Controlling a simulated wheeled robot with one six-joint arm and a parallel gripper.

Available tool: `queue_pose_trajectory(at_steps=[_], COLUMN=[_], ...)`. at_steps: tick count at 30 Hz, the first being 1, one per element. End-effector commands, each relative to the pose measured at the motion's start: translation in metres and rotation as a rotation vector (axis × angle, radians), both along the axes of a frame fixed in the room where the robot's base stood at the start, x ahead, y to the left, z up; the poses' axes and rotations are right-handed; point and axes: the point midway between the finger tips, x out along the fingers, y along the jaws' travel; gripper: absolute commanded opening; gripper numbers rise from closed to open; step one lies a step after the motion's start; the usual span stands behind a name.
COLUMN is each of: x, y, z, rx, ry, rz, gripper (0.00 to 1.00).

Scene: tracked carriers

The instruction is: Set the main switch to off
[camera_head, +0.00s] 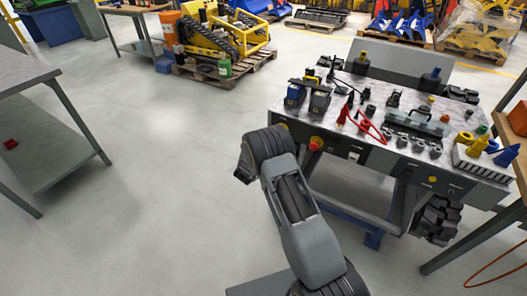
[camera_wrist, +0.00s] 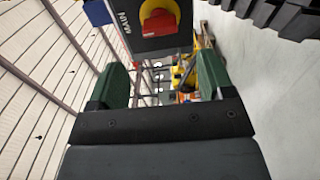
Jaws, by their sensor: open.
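The main switch (camera_head: 316,143) is a red knob on a yellow disc, on the front panel of the workbench at its left end. In the wrist view the red knob (camera_wrist: 159,21) sits at the top centre, on a dark panel with the lettering MAIN beside it. The knob's exact setting is hard to read. My gripper (camera_wrist: 162,72) is open, with one green-padded finger on each side and nothing between them. The switch lies ahead of the fingers and apart from them. In the head view my arm stands left of the switch and my fingers are hidden.
The workbench (camera_head: 350,150) carries tools, red cables and several small parts. A grey table (camera_head: 60,150) stands at the left. A yellow tracked carrier (camera_head: 215,40) sits on a pallet (camera_head: 230,75) behind. The floor (camera_head: 150,170) between table and bench is clear.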

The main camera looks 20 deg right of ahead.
Motion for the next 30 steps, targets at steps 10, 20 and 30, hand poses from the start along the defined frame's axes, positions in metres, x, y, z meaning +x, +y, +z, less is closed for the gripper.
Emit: queue_pose_trajectory(at_steps=[10,20,30], x=[-0.03,-0.034,-0.034], y=[0.033,0.037,0.037], z=[0.0,0.0,0.0], rx=[0.001,0.0,0.005], ry=[0.001,0.0,-0.005], rz=[0.001,0.001,0.001], gripper=[0.74,0.74,0.74])
